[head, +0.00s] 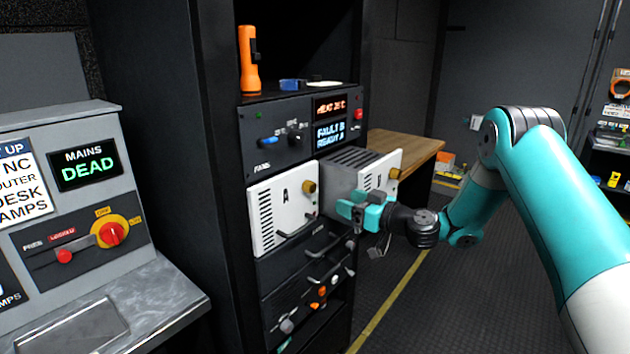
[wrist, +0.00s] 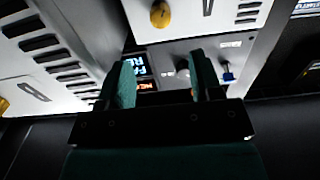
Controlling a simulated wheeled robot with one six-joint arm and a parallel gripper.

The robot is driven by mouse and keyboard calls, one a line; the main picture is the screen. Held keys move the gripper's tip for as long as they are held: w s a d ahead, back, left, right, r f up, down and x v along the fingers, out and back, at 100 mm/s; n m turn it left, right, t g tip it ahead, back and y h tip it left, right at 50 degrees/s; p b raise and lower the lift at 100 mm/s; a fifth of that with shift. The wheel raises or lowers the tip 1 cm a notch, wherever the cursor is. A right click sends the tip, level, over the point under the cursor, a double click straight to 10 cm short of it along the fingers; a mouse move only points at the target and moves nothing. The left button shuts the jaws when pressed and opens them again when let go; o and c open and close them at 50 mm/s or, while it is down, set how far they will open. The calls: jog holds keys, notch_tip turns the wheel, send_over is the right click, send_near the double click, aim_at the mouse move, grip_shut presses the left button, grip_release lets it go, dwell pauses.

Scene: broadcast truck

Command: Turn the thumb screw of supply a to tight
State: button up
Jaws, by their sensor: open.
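Supply A (head: 283,222) is a white slotted front panel marked A, seated in the rack. Its brass thumb screw (head: 309,187) sits at the panel's upper right; in the wrist view, turned upside down, the thumb screw (wrist: 160,14) shows at the top, beyond the fingertips. How tight it is, I cannot tell. My teal gripper (head: 351,203) is open and empty, in front of the rack to the right of the screw. In the wrist view, its two fingers (wrist: 162,60) stand apart with nothing between them.
A second supply (head: 345,182) sticks out of the rack right beside A, with its own brass screw (head: 394,173), close to my gripper. Handles protrude below. A fan and display panel (head: 290,135) is above. A wooden bench (head: 405,147) stands behind. Floor at right is open.

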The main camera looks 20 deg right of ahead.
aim_at(313, 189)
jog(key=p+x, duration=0.3)
jog(key=x, duration=0.8)
jog(key=shift+w+p, duration=0.1)
jog(key=shift+p, duration=0.3)
jog(key=c, duration=0.9)
